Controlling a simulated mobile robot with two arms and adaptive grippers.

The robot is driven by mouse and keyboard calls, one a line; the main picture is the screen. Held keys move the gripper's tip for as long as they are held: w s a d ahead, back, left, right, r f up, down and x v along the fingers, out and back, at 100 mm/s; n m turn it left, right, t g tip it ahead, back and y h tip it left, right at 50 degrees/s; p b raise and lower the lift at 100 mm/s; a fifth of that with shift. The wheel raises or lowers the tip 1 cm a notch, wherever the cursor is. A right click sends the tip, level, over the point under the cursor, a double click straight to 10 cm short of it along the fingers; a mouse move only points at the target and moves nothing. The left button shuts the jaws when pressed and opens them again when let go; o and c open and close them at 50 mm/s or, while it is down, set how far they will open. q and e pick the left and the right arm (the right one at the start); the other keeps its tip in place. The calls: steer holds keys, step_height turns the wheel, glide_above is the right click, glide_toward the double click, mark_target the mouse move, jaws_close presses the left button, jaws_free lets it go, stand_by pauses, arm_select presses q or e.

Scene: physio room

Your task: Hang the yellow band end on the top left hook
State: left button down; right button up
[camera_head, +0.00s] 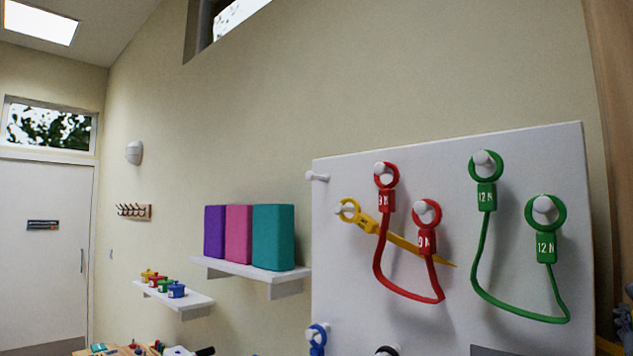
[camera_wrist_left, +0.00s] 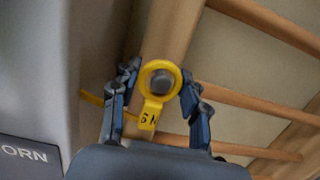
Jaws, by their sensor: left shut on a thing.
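In the left wrist view my left gripper (camera_wrist_left: 161,78) has its two fingers on either side of a yellow band end (camera_wrist_left: 149,113), a ring with a marked tab. A grey round knob shows inside the ring; I cannot tell whether the ring hangs on it. Yellow strap runs off to the left. In the head view a yellow ring (camera_head: 355,215) sits at a peg, its strap slanting down right behind a red band. The top left hook (camera_head: 318,177) is a bare white peg on the white board (camera_head: 335,290). Neither gripper shows in the head view.
Red bands (camera_head: 384,200) and a green band (camera_head: 487,196) hang on pegs to the right. A blue ring (camera_head: 317,339) is low on the board. A shelf (camera_head: 245,268) with coloured blocks is left of it. Wooden bars (camera_wrist_left: 240,87) fill the wrist view's right side.

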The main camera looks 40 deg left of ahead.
arm_select(q)
steer(key=shift+w+d, duration=0.1)
steer(key=shift+w, duration=0.45)
steer(key=shift+w+p, duration=0.15)
steer(key=shift+p, duration=0.15)
steer(key=shift+f, duration=0.4)
steer(key=c, duration=0.6)
jaws_free()
steer(key=shift+d, duration=0.1)
steer(key=shift+o, duration=0.8)
steer(key=s+b, duration=0.1)
steer(key=s, duration=0.7)
